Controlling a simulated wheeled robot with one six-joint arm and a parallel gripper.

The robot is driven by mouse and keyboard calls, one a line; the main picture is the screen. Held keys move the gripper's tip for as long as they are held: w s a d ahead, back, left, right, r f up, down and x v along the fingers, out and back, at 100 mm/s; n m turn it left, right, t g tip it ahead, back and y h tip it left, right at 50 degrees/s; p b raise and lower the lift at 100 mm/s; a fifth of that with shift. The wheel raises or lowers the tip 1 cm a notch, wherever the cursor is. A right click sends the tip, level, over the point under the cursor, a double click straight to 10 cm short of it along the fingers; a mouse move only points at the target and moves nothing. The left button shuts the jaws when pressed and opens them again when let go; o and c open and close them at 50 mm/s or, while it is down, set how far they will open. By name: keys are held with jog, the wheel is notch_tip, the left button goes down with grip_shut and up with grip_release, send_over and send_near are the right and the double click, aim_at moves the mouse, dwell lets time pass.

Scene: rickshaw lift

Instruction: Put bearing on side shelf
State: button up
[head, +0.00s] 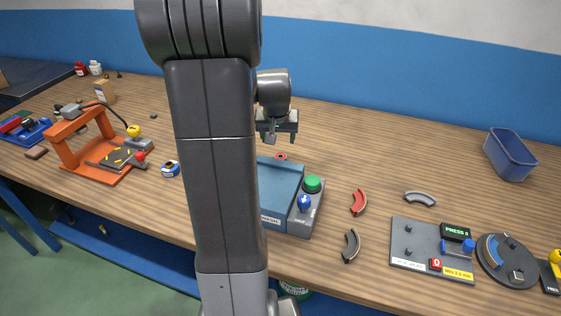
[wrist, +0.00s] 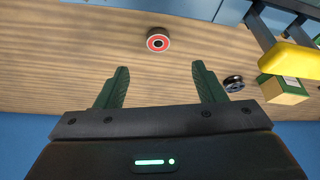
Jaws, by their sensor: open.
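A small round piece with a red ring face, silvery rim and dark centre, which looks like the bearing (wrist: 158,40), lies on the wooden bench in the wrist view. It shows as a small red ring (head: 281,157) behind the blue box in the head view. My gripper (wrist: 160,68) is open and empty, its green fingers pointing toward the red ring piece, which is apart from them and roughly centred beyond their tips. In the head view my gripper (head: 279,138) hangs above the bench near the ring. I cannot make out the side shelf for certain.
A blue box (head: 278,185) with a green-button panel (head: 306,205) stands close in front of the ring. A dark round part (wrist: 233,83) and a green-yellow box (wrist: 283,88) lie right in the wrist view. A blue bin (head: 510,154) stands far right. My arm hides mid-bench.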

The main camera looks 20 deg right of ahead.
send_near(280, 154)
jog(key=f, duration=0.3)
jog(key=shift+s+a, duration=0.15)
jog(key=shift+s, duration=0.05)
jog(key=shift+d+p+x, duration=0.15)
jog(key=shift+p+x, duration=0.15)
jog(key=shift+x, duration=1)
jog(key=shift+d+p+x, duration=0.15)
jog(key=shift+p+x, duration=0.15)
jog(key=shift+x, duration=0.95)
jog(key=shift+w+r, duration=0.1)
jog(key=shift+w, duration=0.1)
jog(key=shift+c, duration=0.4)
jog(key=c, duration=1.1)
jog(key=shift+r, duration=0.1)
